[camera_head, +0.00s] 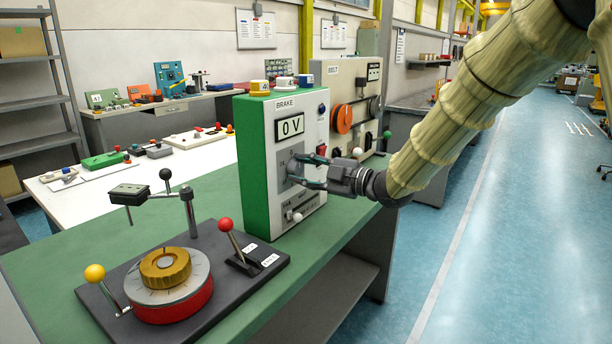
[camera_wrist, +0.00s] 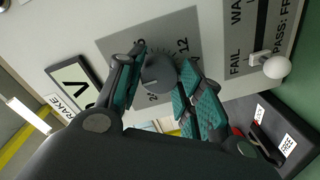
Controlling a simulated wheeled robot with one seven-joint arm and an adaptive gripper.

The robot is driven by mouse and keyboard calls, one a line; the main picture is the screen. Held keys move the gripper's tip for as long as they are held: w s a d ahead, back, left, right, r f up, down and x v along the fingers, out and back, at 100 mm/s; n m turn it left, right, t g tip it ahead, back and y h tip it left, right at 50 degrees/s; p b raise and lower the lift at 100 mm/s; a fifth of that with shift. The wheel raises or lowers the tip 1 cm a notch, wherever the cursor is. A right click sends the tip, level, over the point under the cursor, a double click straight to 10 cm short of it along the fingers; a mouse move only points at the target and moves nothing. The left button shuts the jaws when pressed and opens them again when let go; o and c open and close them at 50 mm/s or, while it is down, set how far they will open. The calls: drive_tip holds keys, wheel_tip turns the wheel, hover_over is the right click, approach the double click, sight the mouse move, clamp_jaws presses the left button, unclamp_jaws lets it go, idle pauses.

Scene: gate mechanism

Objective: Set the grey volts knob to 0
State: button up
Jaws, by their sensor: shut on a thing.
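The grey volts knob (camera_wrist: 158,74) sits on a grey scale plate (camera_wrist: 192,40) on the front of the white and green BRAKE box (camera_head: 257,160). The display (camera_head: 290,126) above it reads 0 V. My gripper (camera_wrist: 160,85) is shut on the knob, with a teal-padded finger on each side of it. In the head view, my gripper (camera_head: 305,172) reaches the box front from the right, and its fingers hide most of the knob. Part of the scale is hidden by the fingers in the wrist view.
Below the knob is a slider with a white ball (camera_wrist: 277,67). A black base (camera_head: 235,270) with a brass dial (camera_head: 165,268), a red-tipped lever (camera_head: 226,225) and a yellow-tipped lever (camera_head: 95,273) stands in front. The BELT box (camera_head: 350,75) stands behind. The aisle at right is clear.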

idle(0.4)
drive_tip(key=o, duration=1)
drive_tip(key=shift+d, duration=0.1)
drive_tip(key=v, duration=1.2)
drive_tip(key=shift+f, duration=0.1)
